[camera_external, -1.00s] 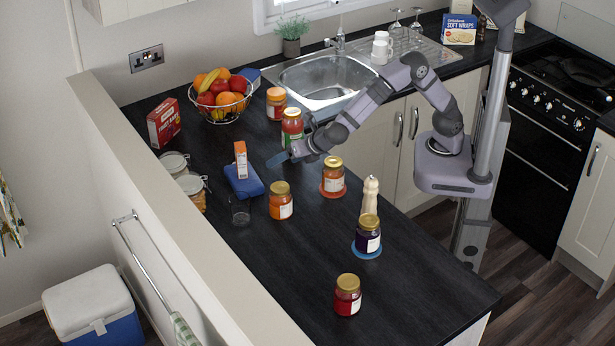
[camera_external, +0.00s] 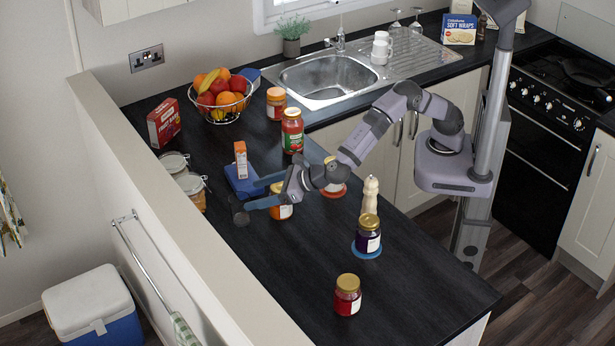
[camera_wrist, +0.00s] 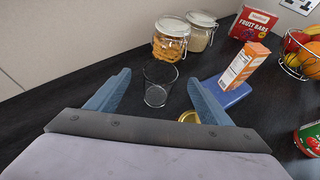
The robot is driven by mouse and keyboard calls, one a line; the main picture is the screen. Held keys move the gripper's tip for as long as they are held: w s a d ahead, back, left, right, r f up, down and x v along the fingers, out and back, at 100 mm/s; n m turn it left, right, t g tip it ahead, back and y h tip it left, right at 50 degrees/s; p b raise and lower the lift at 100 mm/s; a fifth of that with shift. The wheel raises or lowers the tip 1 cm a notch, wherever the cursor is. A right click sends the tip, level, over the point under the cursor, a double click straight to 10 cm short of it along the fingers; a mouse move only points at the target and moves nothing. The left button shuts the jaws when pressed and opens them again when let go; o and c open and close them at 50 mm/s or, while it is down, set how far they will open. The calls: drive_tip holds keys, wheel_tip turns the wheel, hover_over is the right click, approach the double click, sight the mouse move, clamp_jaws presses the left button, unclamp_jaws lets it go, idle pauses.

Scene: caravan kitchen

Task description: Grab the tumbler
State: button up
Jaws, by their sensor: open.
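The tumbler (camera_wrist: 158,84) is a clear, empty glass standing upright on the dark counter. In the wrist view it lies ahead of my gripper (camera_wrist: 160,92), in line with the gap between the two blue fingers. In the external view my gripper (camera_external: 254,193) reaches left over the counter with its fingers spread and empty. The tumbler (camera_external: 239,214) shows there only faintly, close to the nearer fingertip. I cannot tell whether they touch.
An orange jar (camera_external: 284,210) stands right beside my fingers, its gold lid (camera_wrist: 189,117) near the right finger. An orange carton (camera_wrist: 245,64) stands on a blue case (camera_wrist: 224,92). Clip-top jars (camera_wrist: 170,40) stand behind the tumbler. The front-left counter is clear.

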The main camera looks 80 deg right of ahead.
sight(245, 198)
drive_tip(key=shift+p+x, duration=1.4)
drive_tip(key=shift+x, duration=1.2)
drive_tip(key=shift+s+d+f, duration=0.1)
drive_tip(key=c, duration=1.7)
